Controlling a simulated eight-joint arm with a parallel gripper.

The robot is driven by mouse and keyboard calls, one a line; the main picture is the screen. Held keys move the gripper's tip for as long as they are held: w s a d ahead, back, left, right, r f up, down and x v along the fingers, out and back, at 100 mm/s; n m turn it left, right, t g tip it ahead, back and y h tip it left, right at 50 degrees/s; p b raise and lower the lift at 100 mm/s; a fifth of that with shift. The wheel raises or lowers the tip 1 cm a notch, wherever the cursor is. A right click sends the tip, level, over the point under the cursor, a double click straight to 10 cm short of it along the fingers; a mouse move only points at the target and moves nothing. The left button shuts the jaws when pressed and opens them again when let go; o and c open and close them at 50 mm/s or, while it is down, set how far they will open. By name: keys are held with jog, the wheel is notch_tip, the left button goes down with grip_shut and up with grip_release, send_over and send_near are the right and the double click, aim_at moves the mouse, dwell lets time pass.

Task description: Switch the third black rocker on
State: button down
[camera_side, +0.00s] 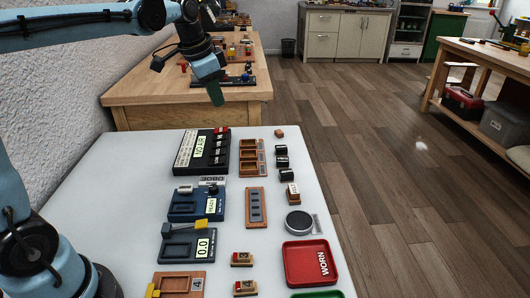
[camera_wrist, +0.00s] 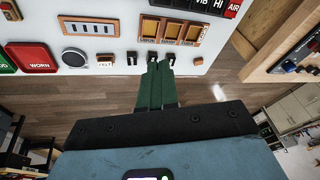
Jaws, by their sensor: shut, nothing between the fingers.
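A black box (camera_side: 203,150) with a lit "NO AIR" display stands at the far left of the white table in the side view. A column of rockers runs along its right side: a red rocker (camera_side: 221,130) at the far end and several black rockers (camera_side: 216,150) nearer. Their on or off positions are too small to tell. The wrist view shows only part of the box (camera_wrist: 213,8) at its top edge, with "HI" and red "AIR" keys. My gripper (camera_side: 216,98) is shut and empty, raised beyond the table's far edge and apart from the box. Its green fingers also show in the wrist view (camera_wrist: 158,66).
Small black blocks (camera_side: 282,161) and a wooden tray (camera_side: 251,157) stand right of the box. Blue and grey devices (camera_side: 195,204) stand nearer. A red "WORN" tray (camera_side: 310,263) is at front right. A wooden workbench (camera_side: 180,95) with parts lies beyond the table.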

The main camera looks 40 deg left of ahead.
jog(key=w+a+f+m+g, duration=0.1)
jog(key=w+a+m, duration=0.1)
jog(key=w+a, duration=0.35)
jog(key=m+g+h, duration=0.1)
jog(key=m, duration=0.1)
send_over(224, 143)
jog(key=s+a, duration=0.2)
notch_tip(224, 143, down, 4)
jog(key=r, duration=0.1)
jog(key=shift+w+d+f, duration=0.15)
jog(key=shift+w+f, duration=0.05)
jog(key=shift+f, duration=0.05)
jog(key=f, duration=0.4)
jog(key=w+d+f, duration=0.1)
jog(key=f, duration=0.9)
jog(key=shift+w+d, duration=0.2)
jog(key=shift+d, duration=0.05)
jog(key=shift+w+d+f+g, duration=0.1)
jog(key=shift+f+g, duration=0.05)
jog(key=shift+g, duration=0.25)
